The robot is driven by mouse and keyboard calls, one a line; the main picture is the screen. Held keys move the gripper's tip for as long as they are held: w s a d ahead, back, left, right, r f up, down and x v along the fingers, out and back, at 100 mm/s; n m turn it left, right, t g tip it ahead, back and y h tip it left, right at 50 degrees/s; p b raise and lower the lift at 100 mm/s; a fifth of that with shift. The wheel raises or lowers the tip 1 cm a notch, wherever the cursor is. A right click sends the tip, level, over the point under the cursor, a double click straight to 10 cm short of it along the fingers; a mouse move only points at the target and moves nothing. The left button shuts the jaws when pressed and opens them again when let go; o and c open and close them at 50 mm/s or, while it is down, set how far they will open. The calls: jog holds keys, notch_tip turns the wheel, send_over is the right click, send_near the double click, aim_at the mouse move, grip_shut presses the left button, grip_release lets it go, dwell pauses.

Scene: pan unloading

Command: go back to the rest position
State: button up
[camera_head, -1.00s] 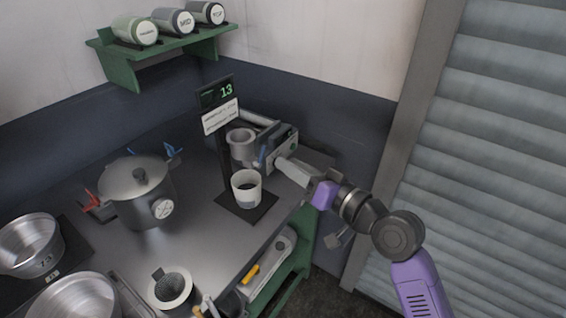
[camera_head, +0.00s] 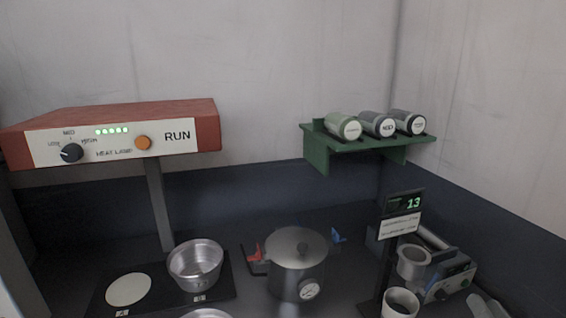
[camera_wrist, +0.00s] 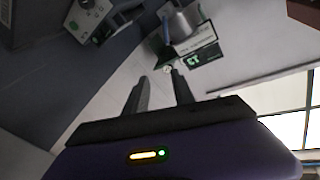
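In the wrist view my gripper (camera_wrist: 156,82) has its two fingers apart with nothing between them. It is up in the air, clear of the counter things. In the head view only a pale piece at the lower right edge, likely part of my gripper or arm, shows. A metal pan (camera_head: 195,264) stands on the right part of a dark mat, beside a pale round disc (camera_head: 128,289). A lidded pot (camera_head: 296,262) stands right of them. A white cup (camera_head: 400,303) stands below the display sign reading 13 (camera_head: 403,203); the sign shows inverted in the wrist view (camera_wrist: 203,55).
A red heat lamp (camera_head: 110,134) on a post overhangs the left side. A green wall shelf (camera_head: 365,145) carries three canisters. A grey device (camera_head: 452,276) with a metal cup (camera_head: 413,262) stands at the right.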

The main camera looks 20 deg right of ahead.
jog(key=s+a+f+n+g+y, duration=0.1)
jog(key=s+a+f+n+y, duration=0.2)
jog(key=s+a+f, duration=0.3)
jog(key=s+a+f+n+g+y, duration=0.2)
jog(key=s+a+f+n, duration=0.3)
jog(key=s+a, duration=1.1)
jog(key=shift+a+f+y, duration=0.45)
jog(key=shift+f+y, duration=0.15)
jog(key=shift+f, duration=0.1)
